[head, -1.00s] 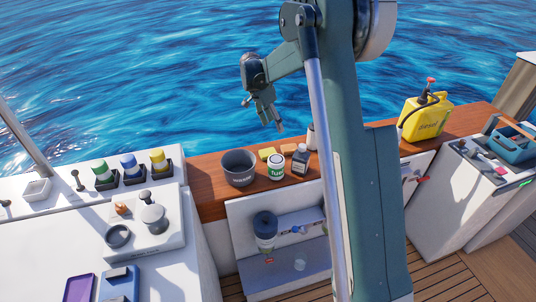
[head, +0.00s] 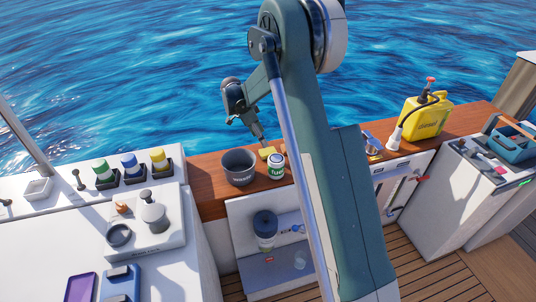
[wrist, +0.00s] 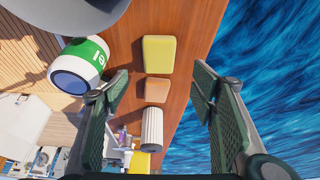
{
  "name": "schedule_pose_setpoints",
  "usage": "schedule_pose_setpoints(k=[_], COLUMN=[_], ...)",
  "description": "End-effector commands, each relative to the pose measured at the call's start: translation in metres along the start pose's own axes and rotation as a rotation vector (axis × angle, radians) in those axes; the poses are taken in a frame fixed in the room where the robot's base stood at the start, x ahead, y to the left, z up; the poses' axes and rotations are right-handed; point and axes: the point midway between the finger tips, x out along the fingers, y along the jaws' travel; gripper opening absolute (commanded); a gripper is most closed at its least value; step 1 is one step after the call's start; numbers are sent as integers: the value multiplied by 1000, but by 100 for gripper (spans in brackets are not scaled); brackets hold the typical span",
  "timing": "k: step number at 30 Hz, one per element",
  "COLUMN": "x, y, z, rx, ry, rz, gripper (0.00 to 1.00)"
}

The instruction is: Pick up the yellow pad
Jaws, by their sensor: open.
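The yellow pad (head: 267,152) lies on the wooden ledge behind the white-and-green can (head: 277,167). In the wrist view the yellow pad (wrist: 159,55) is a flat rounded block. A tan block (wrist: 157,90) lies close beside it. My gripper (head: 262,140) is above the ledge, just over the pad in the head view, pointing down. In the wrist view my gripper (wrist: 160,78) is open and empty. The pad and tan block show between and a little beyond its fingertips. My arm hides part of the ledge in the head view.
A dark grey bucket (head: 239,169) stands left of the can. A yellow fuel jug (head: 426,117) is farther right on the ledge. Water lies beyond the ledge's outer edge.

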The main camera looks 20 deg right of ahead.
Motion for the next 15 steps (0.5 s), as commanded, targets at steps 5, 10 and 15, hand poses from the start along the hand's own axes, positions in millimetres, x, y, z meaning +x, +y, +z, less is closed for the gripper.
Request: schedule_pose_setpoints(k=[5, 10, 15], x=[14, 15, 16], y=[0, 0, 0], z=[6, 6, 6], rx=[0, 0, 0], ry=[0, 0, 0], rz=[0, 0, 0], gripper=[57, 57, 57])
